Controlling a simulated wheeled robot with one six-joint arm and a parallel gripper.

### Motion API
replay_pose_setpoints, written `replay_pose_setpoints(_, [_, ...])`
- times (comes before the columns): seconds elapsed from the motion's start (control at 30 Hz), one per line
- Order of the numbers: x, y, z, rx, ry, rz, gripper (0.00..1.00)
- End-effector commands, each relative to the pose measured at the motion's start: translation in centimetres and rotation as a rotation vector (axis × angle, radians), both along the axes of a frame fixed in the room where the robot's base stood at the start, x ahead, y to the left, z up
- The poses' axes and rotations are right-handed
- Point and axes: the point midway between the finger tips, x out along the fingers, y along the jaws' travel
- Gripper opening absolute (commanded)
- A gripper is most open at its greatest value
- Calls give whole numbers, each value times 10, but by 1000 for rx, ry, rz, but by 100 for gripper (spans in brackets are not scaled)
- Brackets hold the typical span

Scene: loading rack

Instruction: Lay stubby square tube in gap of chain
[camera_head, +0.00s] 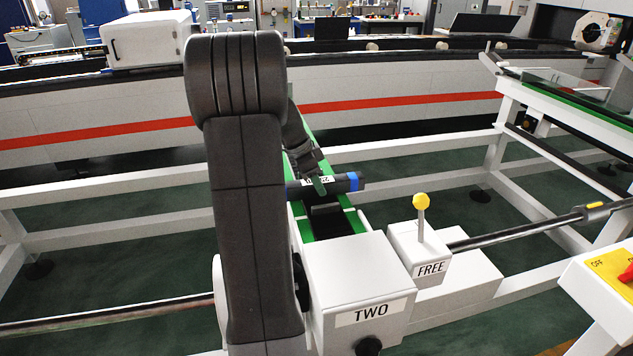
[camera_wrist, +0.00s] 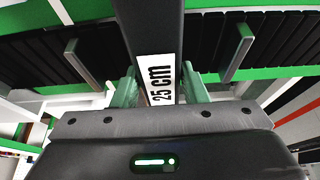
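A dark tube with a blue end (camera_head: 347,182) and a white label lies crosswise over the green-edged chain conveyor (camera_head: 352,222) in the head view. The chain (camera_wrist: 210,45) has dark slats and upright metal flights, one left (camera_wrist: 80,62) and one right (camera_wrist: 237,53) of the tube. Whether the tube touches the slats is unclear.
A white box marked TWO (camera_head: 358,285) stands at the conveyor's near end. A box marked FREE (camera_head: 420,255) with a yellow-knobbed lever is right of it.

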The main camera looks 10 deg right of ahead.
Motion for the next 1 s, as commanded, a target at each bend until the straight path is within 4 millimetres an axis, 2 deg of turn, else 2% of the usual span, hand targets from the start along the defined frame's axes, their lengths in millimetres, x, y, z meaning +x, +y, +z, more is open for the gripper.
replay_pose_setpoints(0.03, [0, 0, 0, 0, -1, 0, 50])
replay_pose_setpoints(0.1, [0, 0, 0, 0, 0, 0, 62])
replay_pose_setpoints(0.47, [0, 2, 4, 1, 0, 0, 62])
replay_pose_setpoints(0.57, [0, 7, 15, 1, -2, 1, 62])
replay_pose_setpoints(1.0, [-1, 43, 103, 1, -4, 2, 62])
